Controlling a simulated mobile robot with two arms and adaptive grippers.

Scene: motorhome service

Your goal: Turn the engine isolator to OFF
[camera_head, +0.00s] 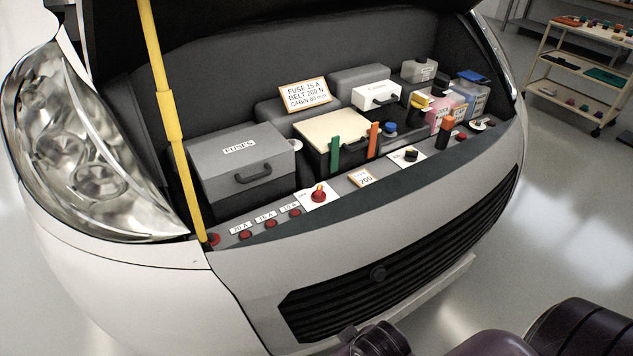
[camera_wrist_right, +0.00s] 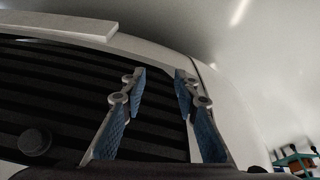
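A red rotary knob (camera_head: 318,196) with a yellow mark sits on a white plate on the front ledge of the engine bay. It looks like the engine isolator, but its small lettering is too small to read, so I cannot tell its setting. A black knob (camera_head: 411,155) sits on another white plate farther right. My right gripper (camera_wrist_right: 160,78) is open and empty in the right wrist view, in front of the dark grille (camera_wrist_right: 60,110). Neither knob shows in that view. My left gripper is not in view.
A yellow prop rod (camera_head: 172,110) stands upright left of the ledge. A grey fuse box (camera_head: 240,165), small red buttons (camera_head: 245,234) and a green tab (camera_head: 334,153) surround the red knob. A shelf cart (camera_head: 575,70) stands at the back right. The floor between is clear.

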